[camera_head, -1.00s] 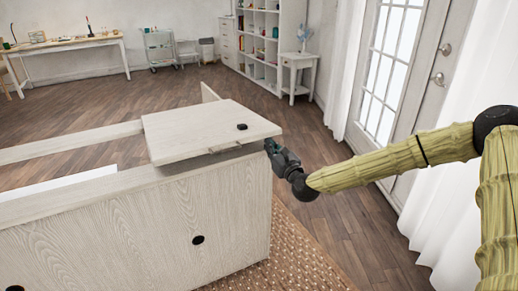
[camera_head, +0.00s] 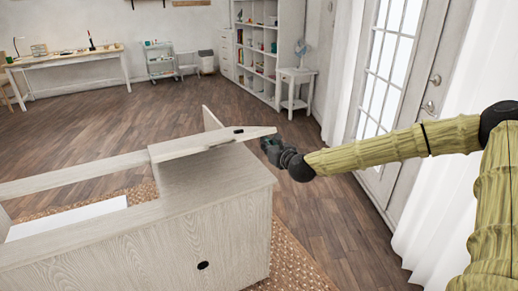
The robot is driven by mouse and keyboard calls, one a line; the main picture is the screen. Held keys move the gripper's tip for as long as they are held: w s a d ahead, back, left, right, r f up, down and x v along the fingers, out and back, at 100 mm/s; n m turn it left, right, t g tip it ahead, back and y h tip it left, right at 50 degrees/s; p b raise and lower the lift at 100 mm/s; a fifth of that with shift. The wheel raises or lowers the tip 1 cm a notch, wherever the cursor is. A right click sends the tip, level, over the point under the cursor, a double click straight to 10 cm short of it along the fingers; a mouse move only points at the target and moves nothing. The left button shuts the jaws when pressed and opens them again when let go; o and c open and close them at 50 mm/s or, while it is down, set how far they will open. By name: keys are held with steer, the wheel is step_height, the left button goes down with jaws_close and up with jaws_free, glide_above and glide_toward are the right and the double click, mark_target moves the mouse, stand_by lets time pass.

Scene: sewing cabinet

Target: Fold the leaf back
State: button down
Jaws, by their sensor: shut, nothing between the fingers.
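The leaf (camera_head: 200,144) is a pale wood-grain board on the sewing cabinet (camera_head: 130,247). It is tilted, seen nearly edge-on, with its right end raised clear of the cabinet top (camera_head: 215,172). A small black piece (camera_head: 238,130) shows on the leaf near its right end. My gripper (camera_head: 268,146) is dark, shut and empty, just below and beside the leaf's raised right end. Whether it touches the leaf cannot be told. The leaf's underside is mostly hidden.
A pale upright panel (camera_head: 211,118) stands behind the leaf. The cabinet has an open frame at left, with a white surface (camera_head: 65,218) inside. A woven rug (camera_head: 295,255) lies below. A glazed door (camera_head: 389,85) and white curtain (camera_head: 450,180) are at right. Open floor lies behind the cabinet.

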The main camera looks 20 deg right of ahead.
mark_target(263, 134)
steer(key=shift+w+a+r+p, duration=0.15)
steer(key=shift+w+r, duration=0.2)
steer(key=shift+r, duration=0.55)
steer(key=shift+w+d+r+p, duration=0.15)
steer(key=shift+w+r, duration=0.2)
steer(key=shift+r, duration=0.6)
steer(key=shift+w+a+r+p, duration=0.15)
steer(key=shift+w+r, duration=0.2)
steer(key=shift+r, duration=0.55)
steer(key=s+d+f+b, duration=0.1)
steer(key=s+b, duration=0.3)
steer(key=s, duration=0.7)
steer(key=shift+s, duration=0.3)
